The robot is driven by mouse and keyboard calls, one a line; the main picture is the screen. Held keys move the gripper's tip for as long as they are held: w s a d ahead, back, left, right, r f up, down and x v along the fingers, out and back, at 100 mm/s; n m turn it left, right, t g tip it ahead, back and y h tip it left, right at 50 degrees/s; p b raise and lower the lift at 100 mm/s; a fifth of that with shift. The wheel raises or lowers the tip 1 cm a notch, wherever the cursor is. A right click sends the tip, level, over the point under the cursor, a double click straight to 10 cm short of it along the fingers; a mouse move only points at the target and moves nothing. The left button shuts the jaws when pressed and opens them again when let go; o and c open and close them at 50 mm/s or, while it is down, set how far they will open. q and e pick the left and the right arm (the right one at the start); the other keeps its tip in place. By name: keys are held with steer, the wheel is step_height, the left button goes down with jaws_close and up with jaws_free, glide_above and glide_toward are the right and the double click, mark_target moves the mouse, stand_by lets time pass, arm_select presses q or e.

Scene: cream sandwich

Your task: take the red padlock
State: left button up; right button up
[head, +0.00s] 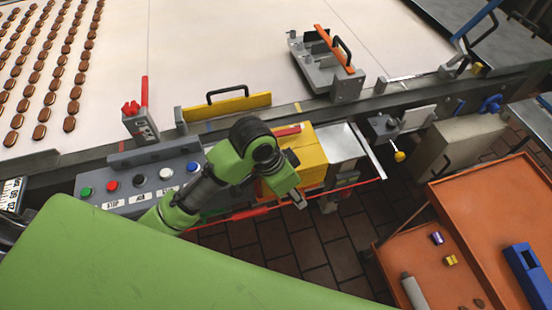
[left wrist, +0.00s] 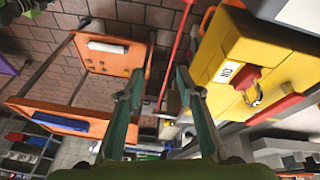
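A small red body with a metal loop, which looks like the red padlock (left wrist: 246,77), is on the front of the yellow box (left wrist: 240,50) beside an ON label, in the left wrist view. It cannot be made out in the head view, where my arm covers part of the yellow box (head: 306,152). My left gripper (left wrist: 166,72) is open and empty, its fingers apart, to the left of the red body in the wrist view. In the head view its tip (head: 299,199) shows just below the box. My right gripper is not in view.
A button panel (head: 125,190) lies left of the box along the conveyor edge. A red cable (head: 335,189) runs in front of the box. An orange cart (head: 470,225) with small items stands at the right. Tiled floor (head: 325,250) lies open between cart and conveyor.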

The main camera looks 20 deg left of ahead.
arm_select(q)
steer(key=w+a+r+m+g+y, duration=0.1)
steer(key=w+a+r+y, duration=0.1)
steer(key=w+a+r, duration=0.4)
steer(key=w+a+r+m+g+y, duration=0.1)
steer(key=w+a+r+m, duration=0.15)
steer(key=r, duration=0.55)
steer(key=shift+n, duration=0.35)
steer(key=f, duration=0.2)
steer(key=f+p, duration=0.1)
steer(key=f, duration=0.2)
steer(key=f+p, duration=0.1)
steer(key=f, duration=0.1)
steer(key=shift+w+d+f, duration=0.25)
steer(key=shift+w+d, duration=0.1)
steer(key=f+p, duration=0.1)
steer(key=f, duration=0.1)
steer(key=f+p, duration=0.1)
steer(key=f, duration=0.1)
steer(key=shift+w+d+f+p, duration=0.1)
steer(key=shift+w+f+p, duration=0.1)
steer(key=shift+f+p, duration=0.15)
steer(key=shift+f, duration=0.55)
jaws_close()
